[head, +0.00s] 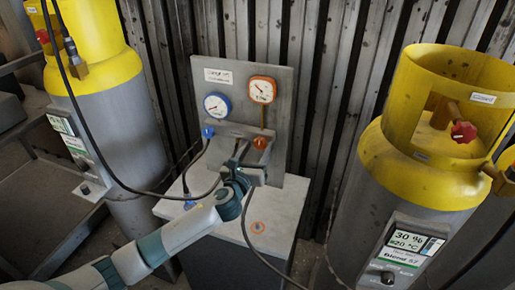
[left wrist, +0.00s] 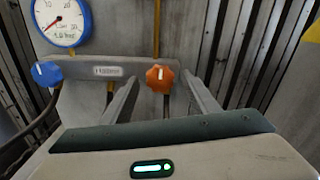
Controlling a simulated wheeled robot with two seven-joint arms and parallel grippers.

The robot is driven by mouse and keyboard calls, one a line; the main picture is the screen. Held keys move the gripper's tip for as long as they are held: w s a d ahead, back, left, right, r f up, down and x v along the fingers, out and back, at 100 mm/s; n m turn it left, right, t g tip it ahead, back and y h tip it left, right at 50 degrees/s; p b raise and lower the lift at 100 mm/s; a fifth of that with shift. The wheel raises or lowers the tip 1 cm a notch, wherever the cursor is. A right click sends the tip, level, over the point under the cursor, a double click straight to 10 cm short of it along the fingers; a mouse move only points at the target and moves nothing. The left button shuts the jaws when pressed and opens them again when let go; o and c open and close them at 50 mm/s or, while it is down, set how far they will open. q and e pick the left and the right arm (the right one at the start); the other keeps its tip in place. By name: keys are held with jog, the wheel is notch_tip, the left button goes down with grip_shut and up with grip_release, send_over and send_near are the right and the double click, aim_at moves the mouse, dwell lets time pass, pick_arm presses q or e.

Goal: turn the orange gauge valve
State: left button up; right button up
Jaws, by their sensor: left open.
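The orange gauge valve (head: 261,142) is a small lobed knob on the manifold in front of the panel, below the orange-rimmed gauge (head: 262,90). In the left wrist view the orange valve (left wrist: 160,78) has a white mark pointing up. My left gripper (head: 251,159) is open, close in front of the valve. In the left wrist view its fingers (left wrist: 161,84) stand on either side of the knob, with gaps between them and it. Whether the tips reach past the knob is hard to tell. My right gripper is not in view.
A blue valve (left wrist: 47,73) sits left of the orange one, under the blue-rimmed gauge (head: 217,105). Black hoses run around the grey pedestal (head: 285,205). Yellow-topped cylinders stand left (head: 105,75) and right (head: 385,165). A corrugated wall (head: 330,80) is behind.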

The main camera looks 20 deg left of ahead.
pick_arm(q)
jog(key=c, duration=1)
